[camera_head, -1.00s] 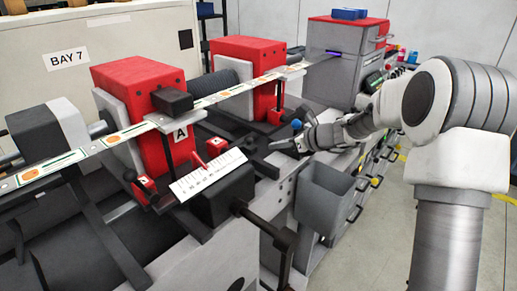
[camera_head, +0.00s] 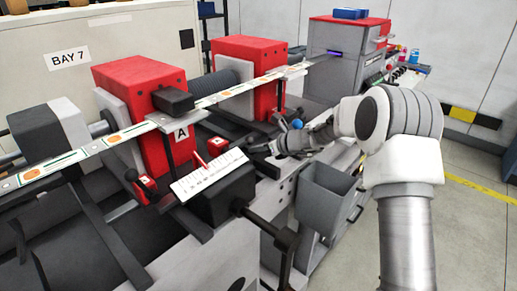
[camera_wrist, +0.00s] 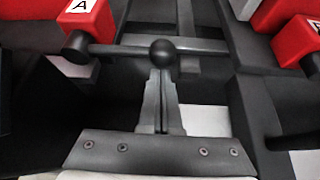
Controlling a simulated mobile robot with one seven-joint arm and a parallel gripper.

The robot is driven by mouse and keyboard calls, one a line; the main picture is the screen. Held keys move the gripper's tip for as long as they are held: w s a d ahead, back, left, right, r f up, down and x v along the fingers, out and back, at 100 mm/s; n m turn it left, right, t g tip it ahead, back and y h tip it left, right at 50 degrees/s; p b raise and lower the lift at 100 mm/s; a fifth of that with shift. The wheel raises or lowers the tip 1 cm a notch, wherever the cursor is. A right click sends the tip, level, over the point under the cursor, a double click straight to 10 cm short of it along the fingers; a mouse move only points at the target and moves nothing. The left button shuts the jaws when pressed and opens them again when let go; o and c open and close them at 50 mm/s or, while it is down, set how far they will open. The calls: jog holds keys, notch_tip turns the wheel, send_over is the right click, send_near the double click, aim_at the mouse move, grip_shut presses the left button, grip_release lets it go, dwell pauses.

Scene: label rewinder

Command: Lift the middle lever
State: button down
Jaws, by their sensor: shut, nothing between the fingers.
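In the head view my gripper (camera_head: 262,147) is low over the machine's near side, right of the white scale (camera_head: 208,175). The knob cannot be made out there.
A red block marked A (camera_wrist: 80,14) is at upper left of the wrist view, with red parts (camera_wrist: 295,40) at right. A grey bin (camera_head: 325,190) hangs on the machine's front.

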jog(key=shift+r+b, duration=0.1)
jog(key=shift+b, duration=0.35)
jog(key=shift+r+b, duration=0.25)
jog(key=shift+b, duration=0.05)
